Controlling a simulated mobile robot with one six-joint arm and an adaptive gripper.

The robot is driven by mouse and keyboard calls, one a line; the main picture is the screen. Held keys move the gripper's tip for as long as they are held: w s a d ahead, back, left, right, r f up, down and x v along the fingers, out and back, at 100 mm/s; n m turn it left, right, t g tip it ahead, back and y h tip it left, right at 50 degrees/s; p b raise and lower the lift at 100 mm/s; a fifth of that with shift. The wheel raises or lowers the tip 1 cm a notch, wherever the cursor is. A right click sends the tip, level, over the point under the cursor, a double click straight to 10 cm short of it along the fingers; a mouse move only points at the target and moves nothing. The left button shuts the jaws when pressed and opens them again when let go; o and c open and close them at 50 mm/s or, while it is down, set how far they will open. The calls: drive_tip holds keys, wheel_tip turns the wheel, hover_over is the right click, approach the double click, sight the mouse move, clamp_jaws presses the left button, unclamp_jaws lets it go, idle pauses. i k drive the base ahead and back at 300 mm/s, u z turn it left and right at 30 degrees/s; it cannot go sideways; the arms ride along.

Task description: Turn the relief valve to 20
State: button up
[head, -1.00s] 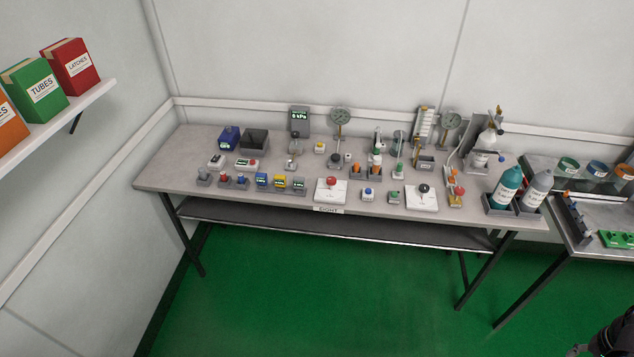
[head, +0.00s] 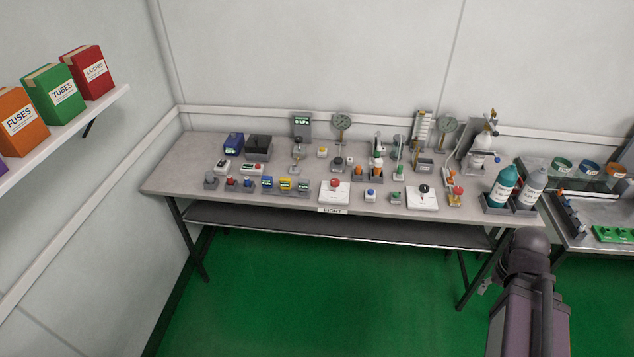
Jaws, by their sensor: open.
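No relief valve label is readable, so I cannot tell which fitting it is. Valve-like fittings on the grey bench (head: 165,178) include a small metal fitting (head: 298,152) in front of a grey display (head: 302,120), which appears to read in kPa. A round gauge (head: 341,122) stands right of the display, and another gauge (head: 447,126) stands further right. A white plate with a black knob (head: 423,188) and one with a red knob (head: 334,184) sit near the front edge. My arm shows at the lower right, in front of the bench. I cannot make out my gripper's fingers.
Two bottles, teal (head: 502,186) and grey (head: 530,187), stand in a holder at the bench's right end. Small blocks and switches crowd the bench. A second table (head: 590,232) is at right. A shelf with boxes (head: 63,90) is at left. Green floor lies clear in front.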

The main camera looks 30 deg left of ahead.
sight(334, 182)
drive_tip(key=u, duration=0.75)
drive_tip(key=i, duration=1)
